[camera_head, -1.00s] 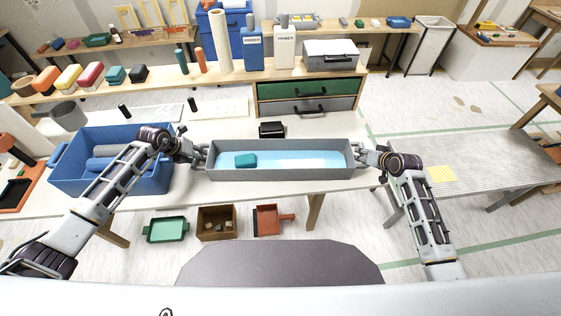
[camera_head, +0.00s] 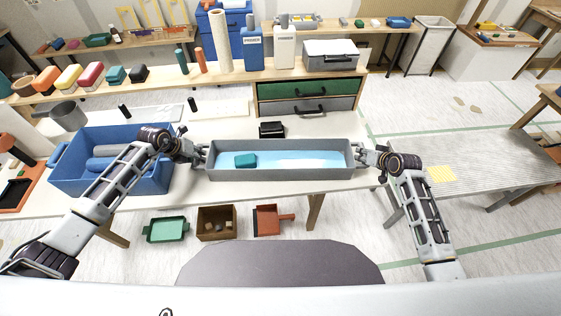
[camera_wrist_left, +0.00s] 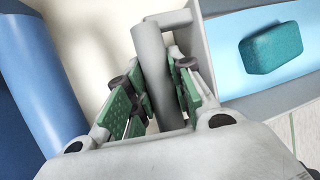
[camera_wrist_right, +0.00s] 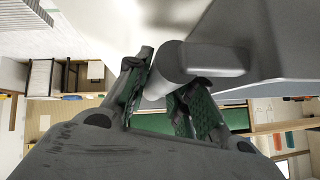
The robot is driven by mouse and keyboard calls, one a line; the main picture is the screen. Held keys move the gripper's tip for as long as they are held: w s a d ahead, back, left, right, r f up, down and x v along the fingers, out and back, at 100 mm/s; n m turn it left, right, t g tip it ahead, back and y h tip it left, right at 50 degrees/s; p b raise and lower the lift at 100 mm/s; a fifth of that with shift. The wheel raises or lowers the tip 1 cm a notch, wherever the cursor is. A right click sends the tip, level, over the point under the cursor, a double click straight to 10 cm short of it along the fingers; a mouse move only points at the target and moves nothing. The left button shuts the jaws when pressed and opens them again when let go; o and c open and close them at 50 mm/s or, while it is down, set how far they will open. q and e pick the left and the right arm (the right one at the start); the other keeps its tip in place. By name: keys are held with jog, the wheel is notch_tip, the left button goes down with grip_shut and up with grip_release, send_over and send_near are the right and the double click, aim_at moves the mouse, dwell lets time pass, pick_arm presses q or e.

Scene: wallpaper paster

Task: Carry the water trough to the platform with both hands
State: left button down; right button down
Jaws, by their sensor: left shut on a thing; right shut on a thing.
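The water trough (camera_head: 281,174) is a long grey box with light blue water and a teal sponge (camera_head: 245,160) inside. In the head view it is level over the front of the white table. My left gripper (camera_head: 202,155) is shut on the handle at its left end; the left wrist view shows the grey handle (camera_wrist_left: 151,55) between green pads. My right gripper (camera_head: 360,156) is shut on the handle at its right end, also seen in the right wrist view (camera_wrist_right: 172,68). The platform is probably the grey ribbed surface (camera_head: 470,160) at the right.
A blue bin (camera_head: 70,178) holding a roll stands left of the trough. A black object (camera_head: 271,130) and a drawer unit (camera_head: 310,95) are behind it. Trays and a box (camera_head: 217,222) lie on the floor below. A gap of floor lies between table and platform.

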pick_arm(q)
jog(key=shift+w+r, duration=0.1)
jog(key=shift+r, duration=0.15)
pick_arm(e)
jog(key=shift+w+r, duration=0.1)
jog(key=shift+r, duration=0.15)
